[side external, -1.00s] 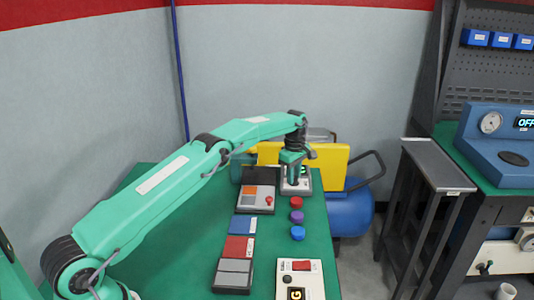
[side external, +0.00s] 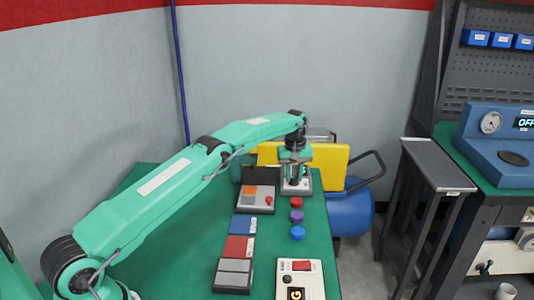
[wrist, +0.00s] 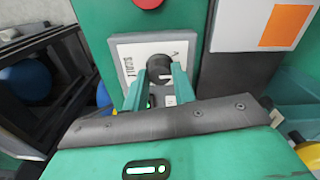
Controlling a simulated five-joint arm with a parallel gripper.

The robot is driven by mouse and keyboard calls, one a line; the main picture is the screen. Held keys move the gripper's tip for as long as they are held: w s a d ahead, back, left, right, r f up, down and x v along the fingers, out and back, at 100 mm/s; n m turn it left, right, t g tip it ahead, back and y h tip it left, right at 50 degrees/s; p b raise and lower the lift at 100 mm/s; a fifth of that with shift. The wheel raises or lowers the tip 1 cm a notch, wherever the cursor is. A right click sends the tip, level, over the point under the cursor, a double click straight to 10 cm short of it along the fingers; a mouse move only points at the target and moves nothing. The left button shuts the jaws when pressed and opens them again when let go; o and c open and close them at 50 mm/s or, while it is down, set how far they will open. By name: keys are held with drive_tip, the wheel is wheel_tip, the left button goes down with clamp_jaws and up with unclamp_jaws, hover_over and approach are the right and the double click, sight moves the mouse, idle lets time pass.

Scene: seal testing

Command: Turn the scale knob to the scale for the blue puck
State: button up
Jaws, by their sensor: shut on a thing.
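The scale knob (wrist: 160,66) is dark and round and stands on a light grey panel (wrist: 124,45) with printed markings. In the wrist view my gripper (wrist: 158,78) has its two green fingers on either side of the knob, shut on it. In the side view my gripper (side external: 295,172) points down at the panel unit (side external: 304,191) at the back of the table, and hides the knob. The blue puck (side external: 298,233) lies on the green table, nearest the front in a row with a purple puck (side external: 296,216) and a red puck (side external: 296,202).
A dark case with an orange patch (side external: 249,190) stands left of the panel unit. Blue, red and grey plates (side external: 238,248) lie in front of it. A white box with a red switch (side external: 300,266) stands at the front. A yellow case (side external: 335,158) is behind.

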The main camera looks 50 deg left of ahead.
drive_tip(key=m, duration=0.4)
drive_tip(key=shift+a+m, duration=0.15)
drive_tip(key=shift+m, duration=1.65)
drive_tip(key=shift+a, duration=0.1)
drive_tip(key=o, duration=1)
drive_tip(key=shift+d+n, duration=0.2)
drive_tip(key=shift+n, duration=0.1)
